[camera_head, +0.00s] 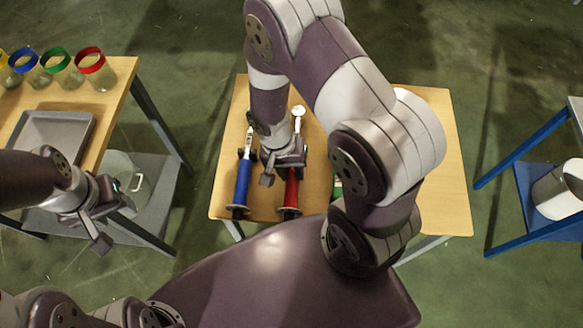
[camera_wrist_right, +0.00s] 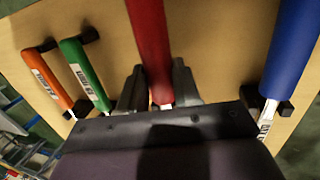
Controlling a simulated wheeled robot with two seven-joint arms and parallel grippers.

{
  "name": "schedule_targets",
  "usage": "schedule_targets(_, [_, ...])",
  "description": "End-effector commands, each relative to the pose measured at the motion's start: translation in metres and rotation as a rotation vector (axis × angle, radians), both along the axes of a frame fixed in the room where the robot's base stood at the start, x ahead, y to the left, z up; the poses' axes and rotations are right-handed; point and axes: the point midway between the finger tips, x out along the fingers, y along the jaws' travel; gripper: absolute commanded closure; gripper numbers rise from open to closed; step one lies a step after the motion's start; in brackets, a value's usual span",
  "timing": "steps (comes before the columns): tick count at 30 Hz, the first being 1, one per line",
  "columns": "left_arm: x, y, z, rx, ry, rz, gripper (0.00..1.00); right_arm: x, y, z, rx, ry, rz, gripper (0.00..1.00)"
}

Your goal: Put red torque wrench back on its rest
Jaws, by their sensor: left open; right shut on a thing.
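The red torque wrench (camera_head: 291,190) lies lengthwise over the wooden table, its silver head (camera_head: 299,112) pointing away from me. My right gripper (camera_head: 284,165) comes down from above and is shut on it. In the right wrist view the red handle (camera_wrist_right: 149,40) runs between the two dark fingers (camera_wrist_right: 156,92). A dark piece shows at the handle's near end; I cannot tell whether the wrench touches its rest or is held just above it. My left gripper (camera_head: 108,212) is open and empty at the left, away from the table with the wrenches.
A blue wrench (camera_head: 242,184) lies on black holders just left of the red one. A green tool (camera_wrist_right: 86,70) and an orange tool (camera_wrist_right: 50,78) lie on the other side. The table's right part (camera_head: 445,170) is clear. Jars and a grey tray (camera_head: 52,116) stand on the left table.

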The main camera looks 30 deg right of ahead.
Motion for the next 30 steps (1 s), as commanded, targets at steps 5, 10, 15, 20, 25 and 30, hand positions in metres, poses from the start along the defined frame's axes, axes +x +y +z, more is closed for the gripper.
schedule_targets(5, [0.000, 0.000, -0.005, 0.000, 0.000, 0.000, 0.49, 0.001, 0.000, -0.005, 0.000, -0.001, 0.000, 1.00])
schedule_targets(10, [0.000, 0.000, -0.006, 0.000, 0.000, 0.000, 0.49, 0.001, 0.000, -0.007, 0.000, -0.001, 0.000, 0.55])
schedule_targets(15, [0.000, 0.000, -0.006, 0.000, 0.000, 0.000, 0.49, 0.000, 0.000, -0.007, 0.000, -0.001, 0.000, 0.38])
schedule_targets(20, [0.000, 0.000, -0.006, 0.000, 0.000, 0.000, 0.49, 0.000, 0.000, -0.007, 0.000, 0.000, 0.000, 0.38])
schedule_targets(25, [0.000, 0.000, -0.002, 0.000, 0.000, 0.000, 0.49, 0.006, 0.004, 0.018, 0.000, -0.005, 0.001, 0.38])
schedule_targets(30, [0.000, 0.000, 0.003, 0.000, 0.000, 0.000, 0.49, 0.015, 0.011, 0.064, 0.002, -0.007, 0.001, 0.38])
